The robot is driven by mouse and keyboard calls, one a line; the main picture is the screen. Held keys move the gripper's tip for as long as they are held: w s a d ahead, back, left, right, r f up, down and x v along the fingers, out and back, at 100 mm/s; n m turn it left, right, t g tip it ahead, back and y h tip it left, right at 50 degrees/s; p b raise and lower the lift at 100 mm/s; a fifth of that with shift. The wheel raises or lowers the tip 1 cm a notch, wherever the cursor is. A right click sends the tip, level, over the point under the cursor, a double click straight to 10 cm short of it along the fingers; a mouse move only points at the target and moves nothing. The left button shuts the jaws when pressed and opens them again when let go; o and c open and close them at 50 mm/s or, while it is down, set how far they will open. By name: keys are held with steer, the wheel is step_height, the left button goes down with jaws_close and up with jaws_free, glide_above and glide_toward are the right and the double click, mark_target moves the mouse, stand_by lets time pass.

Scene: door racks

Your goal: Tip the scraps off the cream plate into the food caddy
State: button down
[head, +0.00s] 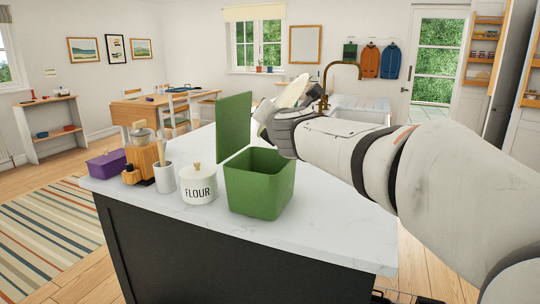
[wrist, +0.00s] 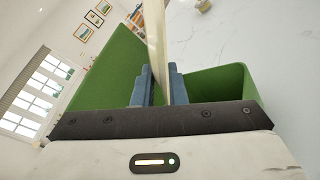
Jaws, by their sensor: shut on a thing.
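The cream plate (head: 293,93) is tilted steeply above and behind the green food caddy (head: 260,188). My gripper (head: 268,112) is shut on the plate near its lower part. In the wrist view the plate (wrist: 156,35) shows nearly edge-on between the blue fingers of my gripper (wrist: 158,82). The caddy stands on the white counter with its lid (head: 234,127) raised on the left. The caddy's wall (wrist: 218,82) is right of the fingers in the wrist view, and the lid (wrist: 110,68) is left. I cannot make out scraps on the plate or inside the caddy.
A brass tap (head: 335,75) rises behind. The counter right of the caddy is clear.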

steer(key=shift+d+m+b, duration=0.15)
steer(key=shift+m+b, duration=0.15)
steer(key=shift+b, duration=0.05)
stand_by(0.9)
